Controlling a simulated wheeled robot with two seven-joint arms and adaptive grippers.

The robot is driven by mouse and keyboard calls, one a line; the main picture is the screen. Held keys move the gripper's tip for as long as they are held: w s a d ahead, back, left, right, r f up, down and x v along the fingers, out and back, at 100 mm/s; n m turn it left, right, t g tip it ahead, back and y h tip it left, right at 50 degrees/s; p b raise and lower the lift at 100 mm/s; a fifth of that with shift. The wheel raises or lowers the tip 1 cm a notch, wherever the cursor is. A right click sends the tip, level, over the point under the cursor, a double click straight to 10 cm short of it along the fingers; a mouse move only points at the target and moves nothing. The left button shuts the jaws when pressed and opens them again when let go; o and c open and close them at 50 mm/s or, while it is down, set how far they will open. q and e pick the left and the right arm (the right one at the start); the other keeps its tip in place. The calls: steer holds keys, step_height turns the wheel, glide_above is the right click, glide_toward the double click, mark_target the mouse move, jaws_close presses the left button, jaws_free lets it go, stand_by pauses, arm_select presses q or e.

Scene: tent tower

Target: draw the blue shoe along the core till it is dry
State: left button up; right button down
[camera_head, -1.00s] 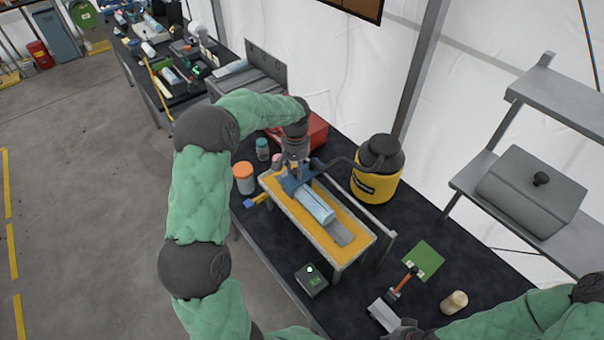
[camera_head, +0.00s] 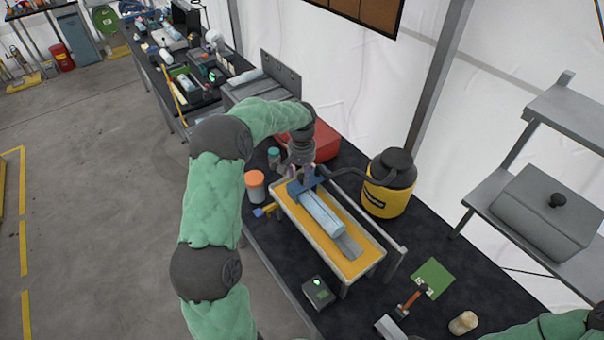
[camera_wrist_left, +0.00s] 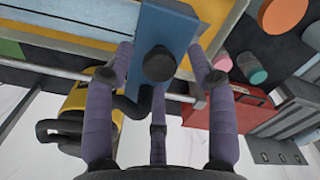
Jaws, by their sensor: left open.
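The blue shoe (camera_head: 301,187) sits across the far end of the pale blue core (camera_head: 322,214). The core lies lengthwise on a yellow-topped stand (camera_head: 364,262). My left gripper (camera_head: 303,170) is directly over the shoe. In the left wrist view, its purple fingers (camera_wrist_left: 158,85) stand open on either side of the blue shoe (camera_wrist_left: 172,25) and its dark round knob (camera_wrist_left: 158,64). Whether they touch the shoe is unclear. A black hose (camera_head: 343,173) runs from the shoe to the yellow vacuum (camera_head: 388,198). My right gripper is out of view.
A small meter box (camera_head: 318,293) with a green light stands by the stand's near side. An orange-lidded jar (camera_head: 255,187) and a red case (camera_head: 325,142) are near the far end. A rail (camera_head: 372,217) runs along the stand. A green card (camera_head: 433,279) lies right.

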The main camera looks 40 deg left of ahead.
arm_select(q)
step_height(320, 180, up, 12)
steer(key=shift+f, duration=0.15)
stand_by(0.3)
stand_by(1.4)
